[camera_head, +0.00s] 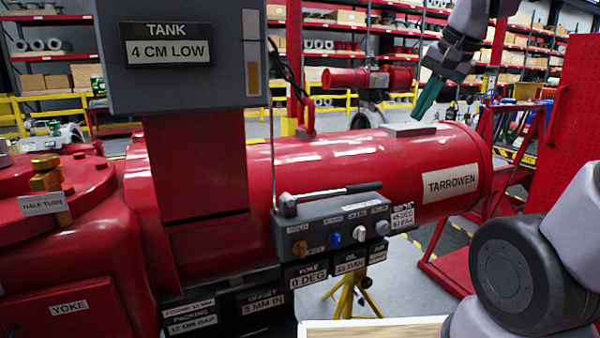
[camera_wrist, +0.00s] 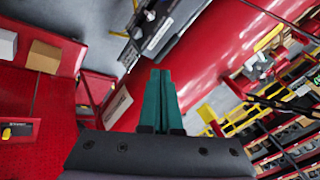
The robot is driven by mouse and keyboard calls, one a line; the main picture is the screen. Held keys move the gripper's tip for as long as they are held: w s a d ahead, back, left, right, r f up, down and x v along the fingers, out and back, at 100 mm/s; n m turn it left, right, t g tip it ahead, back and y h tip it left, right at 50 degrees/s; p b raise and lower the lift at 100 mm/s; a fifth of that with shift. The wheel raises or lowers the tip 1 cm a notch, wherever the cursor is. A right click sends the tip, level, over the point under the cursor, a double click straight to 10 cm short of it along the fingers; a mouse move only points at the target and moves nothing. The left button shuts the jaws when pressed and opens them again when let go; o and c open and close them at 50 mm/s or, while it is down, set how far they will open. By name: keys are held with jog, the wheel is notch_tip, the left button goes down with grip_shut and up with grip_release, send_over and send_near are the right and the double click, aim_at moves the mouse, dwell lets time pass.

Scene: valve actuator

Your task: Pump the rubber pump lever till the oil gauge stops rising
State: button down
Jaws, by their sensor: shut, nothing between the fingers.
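The pump lever (camera_head: 335,192) is a thin metal rod with a black grip at its right end. It lies nearly level along the top of a grey control block (camera_head: 335,228) on the front of the red cylinder. A plate marked OIL (camera_head: 350,263) below the block appears to read 25 BAR, but the text is small. My gripper (camera_head: 428,97) has teal fingers, shut and empty, above the right part of the cylinder, well apart from the lever. In the wrist view its fingertips (camera_wrist: 160,74) are together; part of the grey block (camera_wrist: 152,28) shows beyond them.
A grey box (camera_head: 180,55) marked TANK 4 CM LOW stands at upper left. The red cylinder (camera_head: 350,160) marked TARROWEN fills the middle. The block carries brown, blue and white knobs. A red pegboard panel (camera_head: 572,120) stands at right. Shelves line the back.

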jog(key=s+n+t, duration=0.1)
jog(key=s+n, duration=0.1)
jog(key=s, duration=0.5)
jog(key=shift+n, duration=0.4)
jog(key=shift+a, duration=0.1)
